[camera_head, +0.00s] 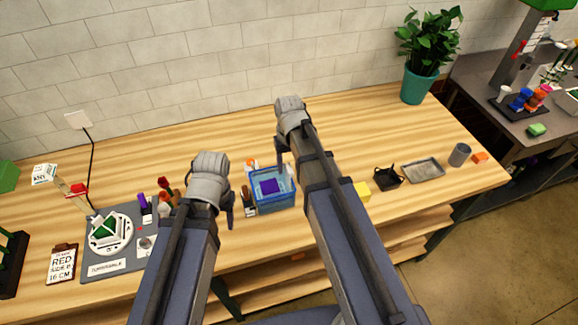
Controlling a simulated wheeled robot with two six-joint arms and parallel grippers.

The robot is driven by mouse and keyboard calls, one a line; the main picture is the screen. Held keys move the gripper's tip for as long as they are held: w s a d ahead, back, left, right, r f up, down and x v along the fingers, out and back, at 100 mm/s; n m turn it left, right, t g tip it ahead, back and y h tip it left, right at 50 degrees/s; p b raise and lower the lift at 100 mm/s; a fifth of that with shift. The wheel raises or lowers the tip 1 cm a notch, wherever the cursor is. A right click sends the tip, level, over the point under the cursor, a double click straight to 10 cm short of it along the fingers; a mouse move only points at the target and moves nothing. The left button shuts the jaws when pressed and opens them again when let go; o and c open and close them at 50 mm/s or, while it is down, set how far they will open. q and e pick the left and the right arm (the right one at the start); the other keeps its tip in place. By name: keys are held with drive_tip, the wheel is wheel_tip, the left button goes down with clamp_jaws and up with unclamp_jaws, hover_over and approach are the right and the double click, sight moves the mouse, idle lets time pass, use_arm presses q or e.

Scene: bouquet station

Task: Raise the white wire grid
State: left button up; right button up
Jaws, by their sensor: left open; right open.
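I cannot make out a white wire grid anywhere in the head view. A blue open container (275,204) stands on the wooden table between my two arms, with a purple block (269,186) in it. My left gripper (229,212) is open, just left of the container, partly hidden by its own wrist. My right gripper (281,147) is open, beyond the container's far side, also partly hidden by its wrist. Nothing shows held in either gripper.
A grey board with a white turntable (122,229) lies at the left, beside a clipboard (62,263). A yellow block (362,191), black holder (388,178), metal tray (423,170) and grey cup (460,154) stand at the right. A potted plant (420,86) stands at the back right.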

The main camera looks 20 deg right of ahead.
clamp_jaws()
idle(1.3)
